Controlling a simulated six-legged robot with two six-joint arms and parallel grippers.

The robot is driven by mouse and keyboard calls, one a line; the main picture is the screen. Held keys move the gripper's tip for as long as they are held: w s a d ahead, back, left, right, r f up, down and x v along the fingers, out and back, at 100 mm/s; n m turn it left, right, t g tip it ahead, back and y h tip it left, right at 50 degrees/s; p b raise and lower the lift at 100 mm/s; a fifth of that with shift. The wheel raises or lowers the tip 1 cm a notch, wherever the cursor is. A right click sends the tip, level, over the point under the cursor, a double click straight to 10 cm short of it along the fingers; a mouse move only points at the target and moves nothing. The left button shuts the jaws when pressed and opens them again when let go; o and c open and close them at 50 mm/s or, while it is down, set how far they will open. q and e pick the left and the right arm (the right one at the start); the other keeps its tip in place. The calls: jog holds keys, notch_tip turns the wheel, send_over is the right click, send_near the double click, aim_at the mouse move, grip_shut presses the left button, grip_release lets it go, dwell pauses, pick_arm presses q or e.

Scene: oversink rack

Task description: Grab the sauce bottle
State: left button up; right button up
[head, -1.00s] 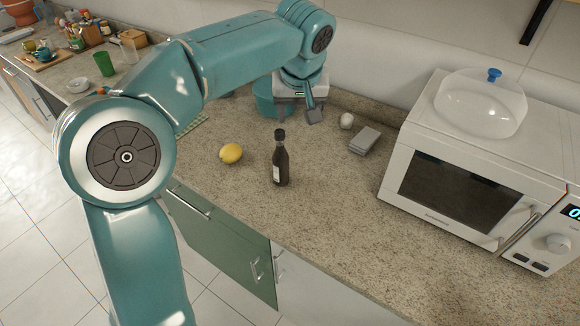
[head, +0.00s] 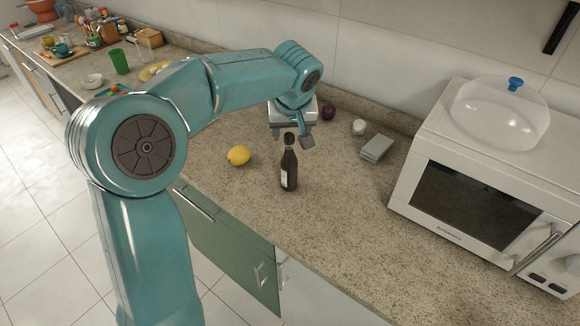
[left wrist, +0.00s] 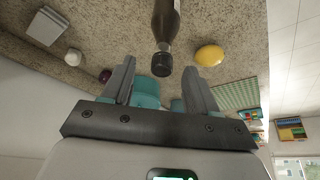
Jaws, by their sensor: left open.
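The dark sauce bottle (head: 289,171) with a pale label stands upright on the speckled counter. My left gripper (head: 294,138) is open and empty, just behind the bottle's neck in the head view. In the left wrist view the bottle (left wrist: 166,22) comes in from the top edge, its cap between the two spread fingers (left wrist: 159,66) in the picture. I see no finger touching it, and cannot tell how far the cap is from the fingertips. My right gripper is not in view.
A lemon (head: 239,156) lies left of the bottle. A purple onion (head: 328,112), a white garlic-like bulb (head: 359,127) and a grey box (head: 376,148) lie behind it to the right. A white microwave (head: 480,200) stands at right. The counter (head: 345,220) before it is clear.

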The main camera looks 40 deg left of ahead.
aim_at(289, 136)
pick_arm(q)
jog(key=x, duration=0.4)
jog(key=shift+a+f, duration=0.1)
jog(key=shift+a, duration=0.1)
jog(key=shift+s+d, duration=0.1)
grip_shut()
